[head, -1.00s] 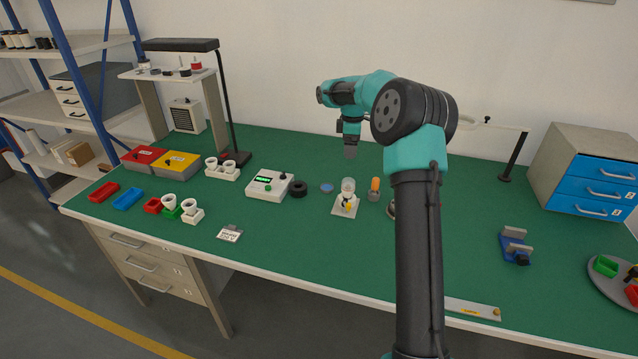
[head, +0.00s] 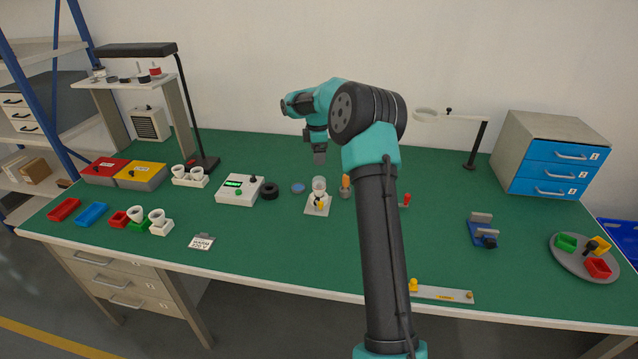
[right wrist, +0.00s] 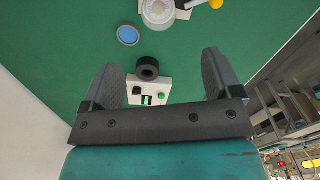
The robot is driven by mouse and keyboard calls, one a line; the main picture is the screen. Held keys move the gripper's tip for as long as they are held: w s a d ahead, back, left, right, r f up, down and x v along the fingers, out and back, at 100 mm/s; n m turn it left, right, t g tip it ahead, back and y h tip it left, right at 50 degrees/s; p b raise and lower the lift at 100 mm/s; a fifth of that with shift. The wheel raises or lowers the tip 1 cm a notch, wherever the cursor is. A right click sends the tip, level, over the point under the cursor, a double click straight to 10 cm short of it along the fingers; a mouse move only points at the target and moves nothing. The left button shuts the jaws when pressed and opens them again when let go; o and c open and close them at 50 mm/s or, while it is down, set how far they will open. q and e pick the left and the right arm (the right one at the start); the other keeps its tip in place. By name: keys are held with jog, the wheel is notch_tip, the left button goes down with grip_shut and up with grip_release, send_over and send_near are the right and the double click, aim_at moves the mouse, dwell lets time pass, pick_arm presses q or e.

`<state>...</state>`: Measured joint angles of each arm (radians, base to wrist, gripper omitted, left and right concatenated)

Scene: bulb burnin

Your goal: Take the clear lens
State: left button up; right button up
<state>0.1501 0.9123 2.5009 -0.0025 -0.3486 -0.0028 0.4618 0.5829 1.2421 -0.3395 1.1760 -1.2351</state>
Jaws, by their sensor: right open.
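A clear, cup-like piece (head: 319,185), which I take to be the clear lens, stands on a small white plate (head: 313,211) near the table's middle, beside a yellow knob. From above, in the right wrist view, a round pale clear piece (right wrist: 158,11) shows at the top edge, partly cut off. A dark-rimmed blue disc (head: 298,188) lies to its left and also shows in the right wrist view (right wrist: 128,35). My right gripper (head: 320,158) hangs above and behind the clear piece, pointing down. In the right wrist view its jaws (right wrist: 162,68) are open and empty.
A black ring (head: 269,191) and a white box with a green display (head: 240,190) sit left of the disc. An orange-topped holder (head: 346,187) stands close right of the clear piece. A magnifier arm (head: 450,117), blue vise (head: 482,231) and round tray (head: 572,266) are farther right.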

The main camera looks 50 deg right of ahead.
send_over(319, 179)
jog(key=f, duration=0.6)
jog(key=shift+w+a+f, duration=0.1)
jog(key=shift+w+a, duration=0.05)
jog(key=shift+a, duration=0.05)
jog(key=shift+d+f, duration=0.15)
jog(key=shift+f, duration=1.2)
jog(key=shift+d+f, duration=0.1)
jog(key=shift+f, duration=1.2)
jog(key=c, duration=1)
jog(key=shift+r, duration=0.15)
